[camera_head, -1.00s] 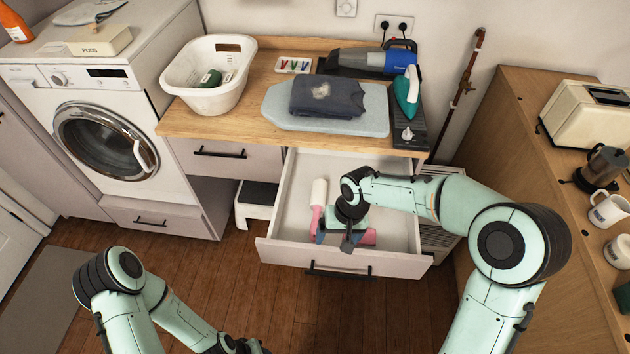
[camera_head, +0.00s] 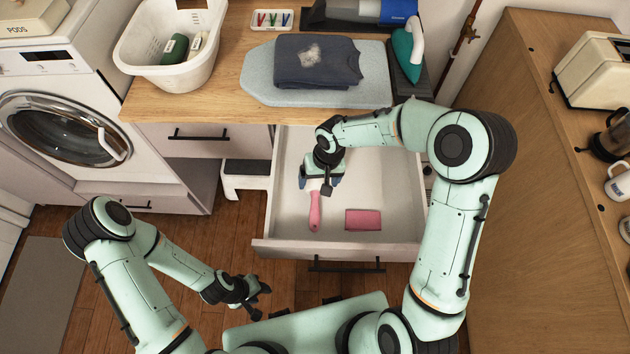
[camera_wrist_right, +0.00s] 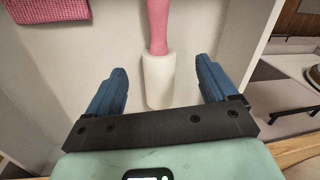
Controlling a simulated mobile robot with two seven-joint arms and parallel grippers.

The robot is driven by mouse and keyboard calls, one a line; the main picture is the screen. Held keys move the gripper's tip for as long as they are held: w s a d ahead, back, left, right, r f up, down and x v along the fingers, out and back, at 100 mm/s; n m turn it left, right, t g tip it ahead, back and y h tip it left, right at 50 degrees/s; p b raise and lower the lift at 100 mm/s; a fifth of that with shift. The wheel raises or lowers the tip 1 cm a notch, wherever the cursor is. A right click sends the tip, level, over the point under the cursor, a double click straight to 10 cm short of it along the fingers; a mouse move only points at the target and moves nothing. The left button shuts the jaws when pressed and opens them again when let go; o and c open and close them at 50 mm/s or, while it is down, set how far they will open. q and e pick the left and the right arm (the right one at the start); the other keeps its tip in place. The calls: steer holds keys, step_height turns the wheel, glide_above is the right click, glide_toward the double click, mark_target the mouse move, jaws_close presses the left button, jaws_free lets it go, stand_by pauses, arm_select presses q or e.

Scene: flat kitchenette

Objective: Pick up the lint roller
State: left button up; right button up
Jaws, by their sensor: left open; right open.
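The lint roller (camera_head: 315,212) lies in the open drawer, its pink handle toward the drawer front. My right gripper (camera_head: 321,184) is over its white roller end and mostly hides that end in the head view. In the right wrist view, the white roller end (camera_wrist_right: 158,80) shows between the two blue fingers of the right gripper (camera_wrist_right: 160,84), with a gap on each side. The right gripper is open and empty. My left gripper (camera_head: 256,298) is open and empty, low in front of the drawer, away from the roller.
The drawer (camera_head: 390,215) also holds a folded pink cloth (camera_head: 363,220), right of the roller handle. The drawer walls rise close around. Above it, the wooden counter (camera_head: 225,100) bears a white basket (camera_head: 165,60), an ironing board with a dark folded garment (camera_head: 315,62), and an iron (camera_head: 407,50).

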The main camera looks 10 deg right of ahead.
mark_target(317, 190)
steer(key=f, duration=0.6)
steer(key=shift+a+f, duration=0.25)
steer(key=shift+a, duration=0.05)
arm_select(q)
steer(key=shift+w+r, duration=0.15)
steer(key=shift+w, duration=0.1)
arm_select(e)
steer(key=c, duration=1.2)
steer(key=shift+r, duration=0.1)
arm_select(q)
steer(key=shift+w+r+p, duration=0.65)
steer(key=shift+w, duration=0.05)
arm_select(e)
step_height(317, 190, up, 20)
